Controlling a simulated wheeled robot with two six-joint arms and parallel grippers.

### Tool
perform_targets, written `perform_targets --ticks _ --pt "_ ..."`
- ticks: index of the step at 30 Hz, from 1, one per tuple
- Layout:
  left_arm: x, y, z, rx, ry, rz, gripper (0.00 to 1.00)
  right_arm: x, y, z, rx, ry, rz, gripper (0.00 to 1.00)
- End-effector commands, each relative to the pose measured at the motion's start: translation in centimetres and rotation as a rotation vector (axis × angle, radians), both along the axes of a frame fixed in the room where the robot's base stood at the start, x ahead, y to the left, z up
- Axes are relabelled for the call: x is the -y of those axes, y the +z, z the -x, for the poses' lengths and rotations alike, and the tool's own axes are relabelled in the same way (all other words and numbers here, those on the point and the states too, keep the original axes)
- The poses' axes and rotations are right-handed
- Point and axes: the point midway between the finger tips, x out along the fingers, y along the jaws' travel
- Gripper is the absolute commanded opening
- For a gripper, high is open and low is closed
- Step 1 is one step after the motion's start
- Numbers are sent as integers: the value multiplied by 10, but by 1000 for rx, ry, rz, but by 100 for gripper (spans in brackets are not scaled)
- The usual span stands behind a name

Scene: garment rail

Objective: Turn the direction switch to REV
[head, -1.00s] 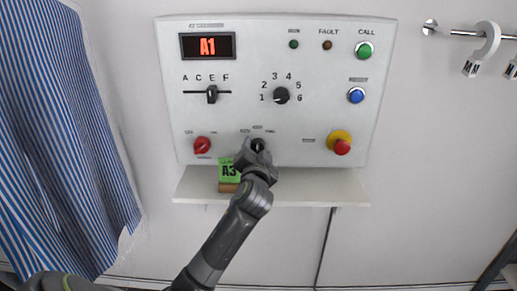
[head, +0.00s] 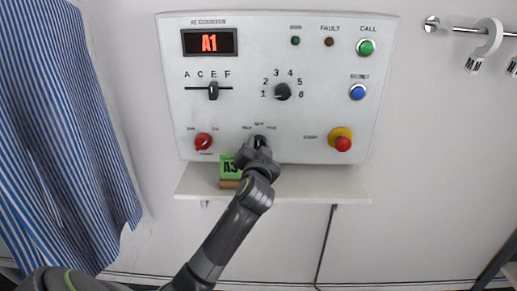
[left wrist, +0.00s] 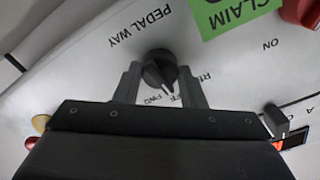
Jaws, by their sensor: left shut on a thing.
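The direction switch is a black rotary knob (head: 260,141) at the bottom middle of the white control panel (head: 300,50). It also shows in the left wrist view (left wrist: 159,66), upside down, with FWD and a partly hidden RE... label beside it. Its white pointer line is toward the middle label between these two. My left gripper (head: 260,148) is shut on this knob, with one finger on each side of it in the left wrist view (left wrist: 159,86). The fingers and gripper body cover part of the labels. My right gripper is not in view.
A red knob (head: 203,141) is left of the switch, and a red emergency button (head: 343,144) is right. A green card (head: 228,168) stands on the shelf (head: 320,183) beside my gripper. A striped cloth (head: 60,130) hangs at left.

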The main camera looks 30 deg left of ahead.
Motion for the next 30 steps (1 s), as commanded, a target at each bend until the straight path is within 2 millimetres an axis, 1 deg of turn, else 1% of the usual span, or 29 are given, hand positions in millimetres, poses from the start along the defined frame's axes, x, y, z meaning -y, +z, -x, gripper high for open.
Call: perform_targets --ticks 18,24,30 --pt "0 0 0 243 1 392 14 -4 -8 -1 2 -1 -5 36" --pt "0 1 0 290 1 469 14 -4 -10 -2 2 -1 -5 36" --pt "0 1 0 312 1 505 14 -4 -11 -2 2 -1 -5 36"
